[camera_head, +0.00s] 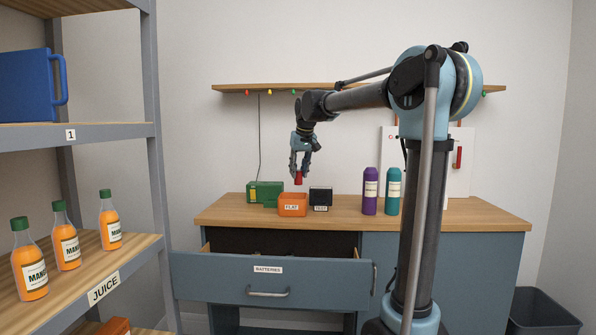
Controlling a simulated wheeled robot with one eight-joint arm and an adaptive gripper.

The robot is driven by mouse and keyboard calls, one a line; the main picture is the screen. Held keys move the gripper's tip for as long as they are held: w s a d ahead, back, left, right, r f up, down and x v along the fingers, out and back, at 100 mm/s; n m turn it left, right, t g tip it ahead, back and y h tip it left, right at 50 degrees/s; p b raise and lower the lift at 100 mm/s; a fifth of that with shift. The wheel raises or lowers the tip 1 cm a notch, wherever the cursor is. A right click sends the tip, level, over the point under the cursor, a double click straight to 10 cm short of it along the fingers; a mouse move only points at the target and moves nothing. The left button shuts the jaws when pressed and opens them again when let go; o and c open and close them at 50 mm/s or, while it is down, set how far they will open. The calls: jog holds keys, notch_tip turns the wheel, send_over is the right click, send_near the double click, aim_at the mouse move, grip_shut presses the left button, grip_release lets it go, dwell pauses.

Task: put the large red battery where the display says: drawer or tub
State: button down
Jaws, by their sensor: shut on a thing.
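My gripper (299,170) points down above the counter and is shut on the red battery (298,181). The battery hangs above the orange tub (293,211), which is labelled FLAT; I see a gap between them. A black box (320,193) labelled TEST stands just right of the tub; I cannot make out any reading on it. The drawer (215,280), labelled BATTERIES, is pulled out below the counter. Its contents are mostly hidden behind its front.
A green box (264,193) stands left of the tub. A purple bottle (370,191) and a teal bottle (393,191) stand to the right on the wooden counter (460,216). A shelf unit (156,150) with juice bottles fills the left. A dark bin (541,312) is lower right.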

aim_at(299, 177)
jog(key=shift+s+a+f, duration=0.1)
jog(key=shift+a+f, duration=0.05)
jog(key=shift+f, duration=2.6)
jog(key=c, duration=1.2)
grip_release()
jog(key=v, duration=1.2)
jog(key=shift+s+f, duration=0.1)
